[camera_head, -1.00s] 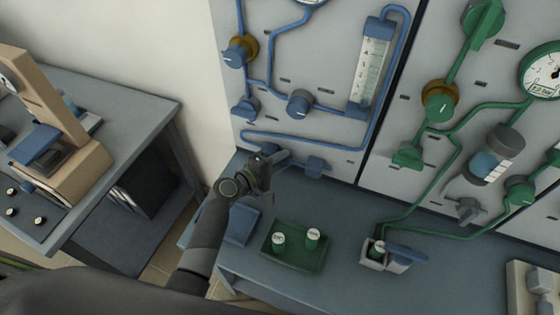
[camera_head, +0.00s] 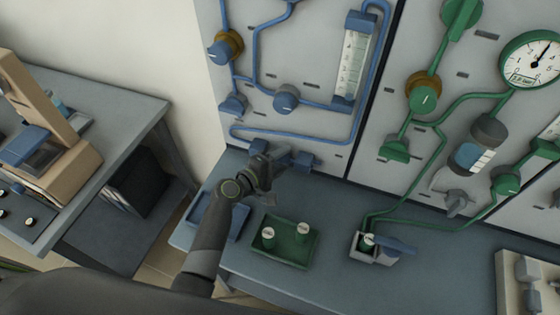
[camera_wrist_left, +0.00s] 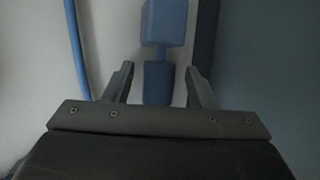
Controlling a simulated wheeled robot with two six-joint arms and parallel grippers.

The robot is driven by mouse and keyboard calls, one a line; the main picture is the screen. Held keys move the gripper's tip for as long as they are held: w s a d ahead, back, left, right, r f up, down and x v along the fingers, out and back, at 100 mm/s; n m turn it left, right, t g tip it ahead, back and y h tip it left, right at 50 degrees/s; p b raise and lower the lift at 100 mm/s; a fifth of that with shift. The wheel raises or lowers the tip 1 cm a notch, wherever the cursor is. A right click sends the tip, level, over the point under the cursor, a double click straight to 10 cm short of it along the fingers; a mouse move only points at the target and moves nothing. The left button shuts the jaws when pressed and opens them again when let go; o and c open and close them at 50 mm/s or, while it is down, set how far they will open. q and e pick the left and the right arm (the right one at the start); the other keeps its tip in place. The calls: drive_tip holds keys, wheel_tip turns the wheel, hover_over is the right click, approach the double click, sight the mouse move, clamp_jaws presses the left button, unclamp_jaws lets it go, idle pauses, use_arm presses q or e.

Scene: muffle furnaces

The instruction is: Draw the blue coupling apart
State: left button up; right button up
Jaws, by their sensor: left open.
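The blue coupling (camera_head: 303,161) sits low on the left panel, at the end of the blue pipe. In the left wrist view it shows as a wide blue block (camera_wrist_left: 165,22) with a narrower blue part (camera_wrist_left: 158,84) below it. My left gripper (camera_head: 268,160) is at the left side of the coupling and hides part of it. In the left wrist view my left gripper (camera_wrist_left: 158,70) is open, with the narrower part between its fingers and gaps on both sides. My right gripper is not in view.
A blue tray (camera_head: 205,222) lies on the bench below my left arm. A green tray (camera_head: 288,258) with two green-and-white pieces stands to its right. Blue pipe (camera_head: 300,140) runs just above the coupling.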

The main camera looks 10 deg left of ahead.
use_arm(q)
drive_tip(key=b+v, duration=0.1)
drive_tip(key=v, duration=1.6)
drive_tip(key=shift+s+a, duration=0.15)
